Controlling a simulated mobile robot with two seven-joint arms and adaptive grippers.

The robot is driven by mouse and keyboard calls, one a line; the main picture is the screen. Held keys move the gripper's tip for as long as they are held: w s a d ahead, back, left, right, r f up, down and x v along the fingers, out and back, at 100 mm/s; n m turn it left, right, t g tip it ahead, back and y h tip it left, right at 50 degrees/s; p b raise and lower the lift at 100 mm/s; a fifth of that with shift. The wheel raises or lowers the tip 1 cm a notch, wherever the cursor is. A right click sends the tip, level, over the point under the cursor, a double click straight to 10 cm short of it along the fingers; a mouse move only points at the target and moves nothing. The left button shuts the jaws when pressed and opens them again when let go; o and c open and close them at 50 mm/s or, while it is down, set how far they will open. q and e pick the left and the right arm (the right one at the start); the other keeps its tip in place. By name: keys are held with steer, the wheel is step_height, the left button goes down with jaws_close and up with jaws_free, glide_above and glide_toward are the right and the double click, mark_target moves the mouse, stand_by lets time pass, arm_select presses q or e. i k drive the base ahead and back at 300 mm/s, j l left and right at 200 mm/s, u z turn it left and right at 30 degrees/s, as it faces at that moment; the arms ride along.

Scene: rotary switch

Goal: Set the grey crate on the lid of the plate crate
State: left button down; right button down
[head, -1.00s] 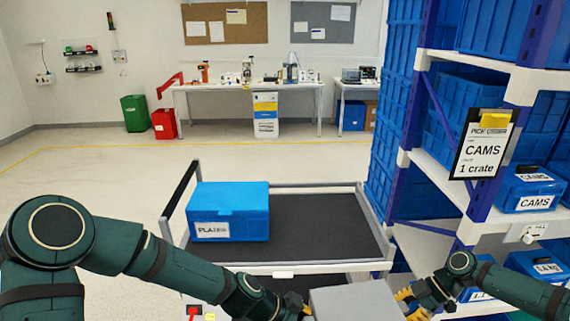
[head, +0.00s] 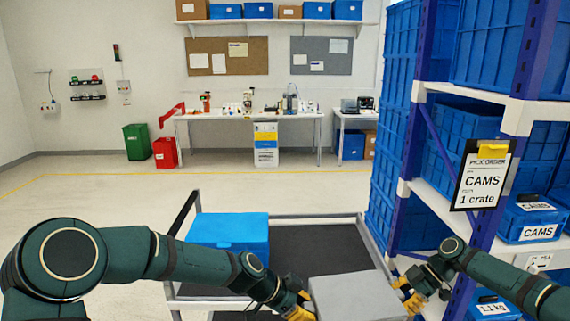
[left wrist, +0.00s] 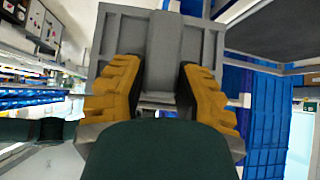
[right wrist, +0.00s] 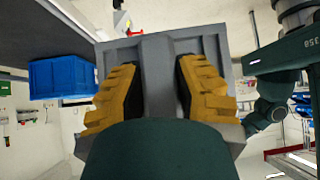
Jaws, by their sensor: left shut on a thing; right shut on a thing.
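The grey crate (head: 356,296) is at the bottom of the head view, in front of the cart, held between my two grippers. My left gripper (head: 304,300) is shut on its left side; the left wrist view shows the yellow fingers on the grey crate wall (left wrist: 166,50). My right gripper (head: 408,292) is shut on its right side, and its fingers also show on the crate wall in the right wrist view (right wrist: 156,70). The blue plate crate (head: 229,232) stands lidded on the left of the cart's top. My left arm hides its front label.
The cart's dark top deck (head: 318,243) is bare right of the plate crate. A cart handle (head: 183,222) rises at its left. A shelf rack (head: 484,215) with blue crates and a CAMS order card (head: 482,176) stands close on the right.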

mark_target(230, 223)
steer(key=i+j, duration=0.1)
steer(key=j, duration=0.5)
steer(key=i+j+z, duration=0.1)
steer(key=j, duration=0.5)
steer(key=i+j, duration=0.1)
steer(key=j, duration=0.45)
steer(key=i+j+z, duration=0.1)
steer(key=j, duration=0.5)
